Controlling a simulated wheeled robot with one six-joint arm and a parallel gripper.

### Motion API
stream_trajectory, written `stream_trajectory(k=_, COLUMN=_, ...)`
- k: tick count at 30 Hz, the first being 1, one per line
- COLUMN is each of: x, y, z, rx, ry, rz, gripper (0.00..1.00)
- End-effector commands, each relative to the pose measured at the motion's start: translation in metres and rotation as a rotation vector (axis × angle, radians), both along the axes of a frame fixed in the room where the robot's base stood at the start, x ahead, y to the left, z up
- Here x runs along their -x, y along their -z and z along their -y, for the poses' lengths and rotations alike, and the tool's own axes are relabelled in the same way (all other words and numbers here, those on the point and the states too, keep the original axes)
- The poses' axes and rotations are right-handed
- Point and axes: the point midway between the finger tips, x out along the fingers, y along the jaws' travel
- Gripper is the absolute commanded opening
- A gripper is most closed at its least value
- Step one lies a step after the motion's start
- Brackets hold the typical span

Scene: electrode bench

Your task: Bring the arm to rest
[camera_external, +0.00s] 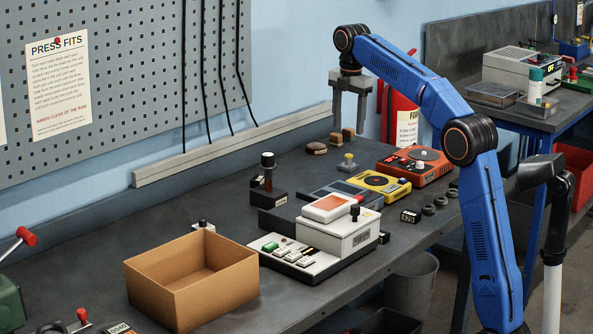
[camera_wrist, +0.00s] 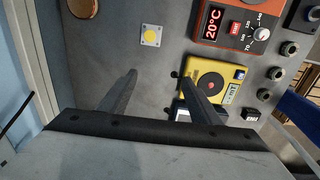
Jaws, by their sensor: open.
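My gripper (camera_external: 350,108) hangs from the end of my blue arm in the external view, high above the dark bench (camera_external: 225,213). Its two fingers point down and stand apart with nothing between them. In the wrist view the fingers of my gripper (camera_wrist: 164,80) are spread. The right finger overlaps the yellow device (camera_wrist: 213,81) in the picture, but the external view shows the gripper well above the bench. The arm is bent at its elbow, with the forearm reaching up and left.
An open cardboard box (camera_external: 190,280) and a white instrument (camera_external: 337,240) stand near the bench front. The yellow device (camera_external: 378,184) and an orange hotplate (camera_external: 413,165) stand farther back. A pegboard (camera_external: 120,60) covers the left wall. A red extinguisher (camera_external: 400,100) hangs behind the arm.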

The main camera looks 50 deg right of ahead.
Motion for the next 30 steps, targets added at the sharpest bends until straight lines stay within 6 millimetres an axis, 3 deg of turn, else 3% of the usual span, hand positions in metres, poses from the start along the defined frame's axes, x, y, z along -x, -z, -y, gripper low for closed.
stream_trajectory(k=3, x=0.031, y=-0.011, z=-0.035, rx=-0.001, ry=-0.004, rz=0.028, gripper=0.57)
stream_trajectory(k=13, x=0.118, y=-0.020, z=-0.110, rx=-0.015, ry=0.001, rz=0.101, gripper=0.57)
stream_trajectory(k=22, x=0.207, y=-0.007, z=-0.162, rx=-0.040, ry=0.005, rz=0.165, gripper=0.57)
stream_trajectory(k=30, x=0.288, y=0.022, z=-0.193, rx=-0.075, ry=0.010, rz=0.216, gripper=0.57)
